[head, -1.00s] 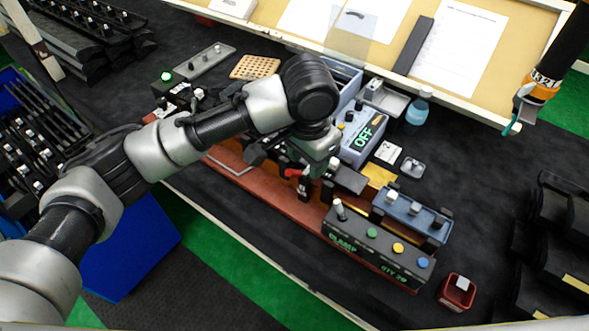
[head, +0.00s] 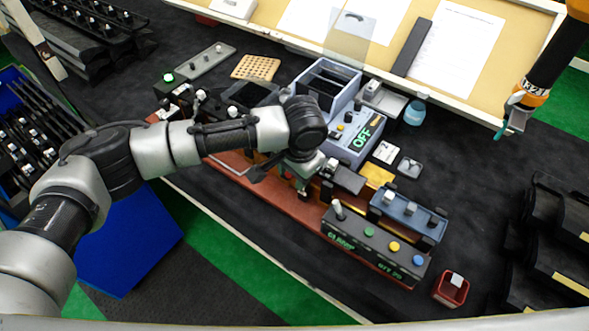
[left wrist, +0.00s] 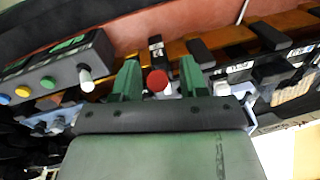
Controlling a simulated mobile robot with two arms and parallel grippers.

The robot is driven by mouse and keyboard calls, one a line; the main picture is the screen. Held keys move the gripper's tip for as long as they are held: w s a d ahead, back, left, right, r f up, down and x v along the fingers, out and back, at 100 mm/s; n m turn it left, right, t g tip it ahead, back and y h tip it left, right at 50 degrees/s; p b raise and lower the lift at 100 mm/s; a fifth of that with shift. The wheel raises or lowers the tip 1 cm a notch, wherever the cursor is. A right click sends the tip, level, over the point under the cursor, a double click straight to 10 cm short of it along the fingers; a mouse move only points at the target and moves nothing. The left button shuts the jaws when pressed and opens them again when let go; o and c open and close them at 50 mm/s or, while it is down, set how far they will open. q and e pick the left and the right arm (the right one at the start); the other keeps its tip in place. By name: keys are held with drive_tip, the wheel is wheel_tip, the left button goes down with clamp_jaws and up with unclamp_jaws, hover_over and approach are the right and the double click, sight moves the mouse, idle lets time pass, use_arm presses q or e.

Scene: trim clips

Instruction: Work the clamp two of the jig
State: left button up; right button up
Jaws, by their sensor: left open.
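The jig is a long red-brown base (head: 225,172) with a row of dark clamps, running diagonally across the bench. My left gripper (head: 302,186) is over the middle of this row, pointing down. In the left wrist view its two green fingers (left wrist: 158,78) are open. A round red knob (left wrist: 157,81) sits between them, apart from both fingers. A dark upright clamp part (left wrist: 157,46) stands just beyond the knob. In the head view my gripper hides the knob. I cannot read which clamp number this is. My right gripper is not in view.
A control box (head: 375,245) with a lever and coloured buttons stands right of the gripper, beside a blue-grey tray (head: 408,213). A grey-blue box reading OFF (head: 352,140) is behind.

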use_arm(q)
drive_tip(key=shift+f, duration=0.2)
drive_tip(key=shift+c, duration=0.2)
clamp_jaws()
